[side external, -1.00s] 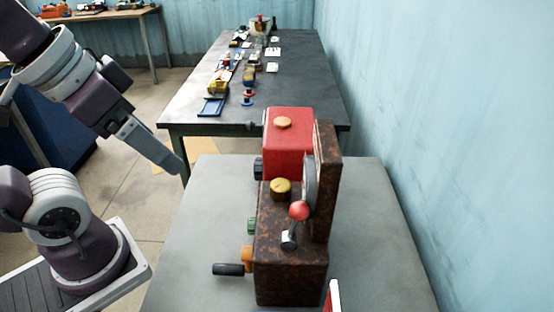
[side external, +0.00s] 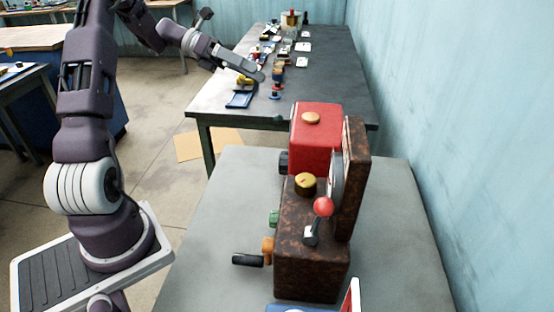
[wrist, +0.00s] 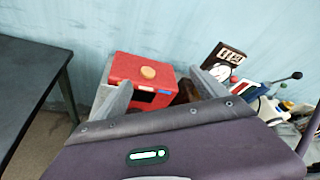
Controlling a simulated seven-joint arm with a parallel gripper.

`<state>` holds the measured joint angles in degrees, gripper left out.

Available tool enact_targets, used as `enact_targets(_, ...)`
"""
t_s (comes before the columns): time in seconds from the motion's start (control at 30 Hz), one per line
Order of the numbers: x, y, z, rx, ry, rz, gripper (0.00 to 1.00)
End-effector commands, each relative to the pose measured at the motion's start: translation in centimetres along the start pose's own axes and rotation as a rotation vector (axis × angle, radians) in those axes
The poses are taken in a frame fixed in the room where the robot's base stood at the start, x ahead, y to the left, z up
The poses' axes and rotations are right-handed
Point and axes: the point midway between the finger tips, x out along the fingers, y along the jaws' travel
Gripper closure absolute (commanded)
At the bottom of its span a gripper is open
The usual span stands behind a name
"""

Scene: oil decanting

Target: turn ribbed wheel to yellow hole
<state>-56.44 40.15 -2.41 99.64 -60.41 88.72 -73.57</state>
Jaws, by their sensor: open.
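The machine has a rusty brown body (side external: 312,255), a red box (side external: 318,135) and an upright brown plate (side external: 355,180). On its left side are a black knob (side external: 284,162), a green knob (side external: 273,217) and an orange piece with a black handle (side external: 248,260). I cannot tell which part is the ribbed wheel, and I make out no yellow hole. My gripper (side external: 256,74) is up and left of the machine, apart from it. In the wrist view my open, empty fingers (wrist: 160,88) frame the red box (wrist: 140,75).
A red-balled lever (side external: 323,207) and a yellow cap (side external: 305,184) stick up from the machine. The grey table (side external: 210,215) has free room left of it. A dark bench (side external: 335,95) with several small items stands behind. A blue wall (side external: 450,130) runs along the right.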

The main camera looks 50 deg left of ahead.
Motion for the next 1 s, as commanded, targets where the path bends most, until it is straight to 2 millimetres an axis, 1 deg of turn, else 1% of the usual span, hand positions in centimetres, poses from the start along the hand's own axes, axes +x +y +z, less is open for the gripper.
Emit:
enact_targets(0.03, 1.2, 2.0, -3.0, -0.014, -0.002, -0.006, 0.18)
enact_targets(0.1, 2.9, 4.9, -6.9, -0.01, -0.001, -0.004, 0.18)
enact_targets(0.17, 4.1, 7.0, -9.8, -0.005, 0.0, -0.003, 0.18)
enact_targets(0.2, 4.8, 8.4, -11.6, -0.003, 0.001, -0.002, 0.18)
enact_targets(0.3, 6.3, 11.1, -15.3, 0.002, 0.003, -0.001, 0.18)
enact_targets(0.4, 7.2, 12.7, -17.4, 0.006, 0.004, 0.001, 0.18)
enact_targets(0.47, 7.7, 13.0, -17.8, 0.008, 0.005, 0.001, 0.18)
enact_targets(0.53, 8.8, 13.0, -17.9, 0.01, 0.007, -0.001, 0.18)
enact_targets(0.7, 12.2, 12.9, -17.8, 0.009, 0.008, -0.001, 0.18)
enact_targets(0.8, 13.6, 13.0, -17.8, 0.009, 0.007, 0.0, 0.18)
enact_targets(0.9, 14.3, 13.0, -17.8, 0.01, 0.006, 0.001, 0.18)
enact_targets(1.0, 14.5, 13.0, -17.8, 0.01, 0.006, 0.002, 0.18)
